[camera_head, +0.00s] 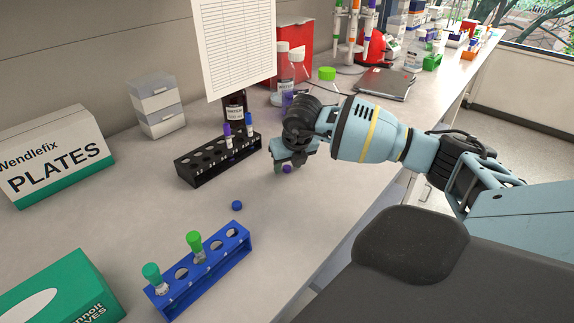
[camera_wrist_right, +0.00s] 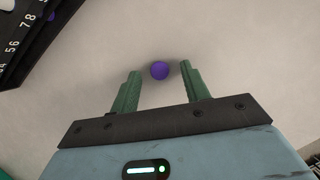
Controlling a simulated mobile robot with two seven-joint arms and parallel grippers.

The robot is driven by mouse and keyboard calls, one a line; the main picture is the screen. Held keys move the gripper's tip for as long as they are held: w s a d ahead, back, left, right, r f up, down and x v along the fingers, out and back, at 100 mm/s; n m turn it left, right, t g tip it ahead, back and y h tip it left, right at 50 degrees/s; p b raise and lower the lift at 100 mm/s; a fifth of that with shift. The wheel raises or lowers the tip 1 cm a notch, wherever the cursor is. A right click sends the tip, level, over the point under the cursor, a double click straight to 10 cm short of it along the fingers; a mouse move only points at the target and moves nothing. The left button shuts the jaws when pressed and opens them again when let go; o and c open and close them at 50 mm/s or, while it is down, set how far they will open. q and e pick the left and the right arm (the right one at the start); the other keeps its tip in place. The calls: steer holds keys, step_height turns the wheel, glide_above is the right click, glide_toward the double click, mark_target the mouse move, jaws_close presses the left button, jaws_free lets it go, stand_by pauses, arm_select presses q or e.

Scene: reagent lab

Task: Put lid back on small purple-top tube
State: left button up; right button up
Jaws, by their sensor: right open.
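A small round purple lid (camera_head: 287,169) lies on the bench at my right gripper (camera_head: 280,164). In the right wrist view the purple lid (camera_wrist_right: 159,70) sits between the tips of the two green fingers of the gripper (camera_wrist_right: 161,76), with clear gaps on both sides. The gripper is open and empty, pointing down. A black rack (camera_head: 195,177) stands to its left, with a purple-top tube (camera_head: 227,129) and a blue-top tube (camera_head: 249,118) in it. I cannot tell from here which tube is uncapped. My left gripper is not in view.
A loose blue lid (camera_head: 237,205) lies in front of the black rack. A blue rack (camera_head: 238,244) with green-top tubes is nearer. Bottles (camera_head: 298,68) and a dark bottle (camera_head: 234,106) stand behind. The bench's right edge is close to my right arm.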

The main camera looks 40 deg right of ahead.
mark_target(289, 169)
jaws_close()
steer(key=shift+r, duration=0.15)
steer(key=shift+r, duration=0.2)
step_height(289, 169, up, 3)
steer(key=shift+r, duration=0.1)
steer(key=s+a, duration=0.3)
steer(key=s+a+b, duration=0.1)
steer(key=s+a, duration=0.2)
steer(key=a, duration=0.1)
steer(key=s+a+r, duration=0.1)
steer(key=s+a, duration=0.2)
steer(key=a, duration=0.1)
steer(key=shift+a, duration=0.2)
steer(key=shift+s+a, duration=0.5)
steer(key=shift+a, duration=0.1)
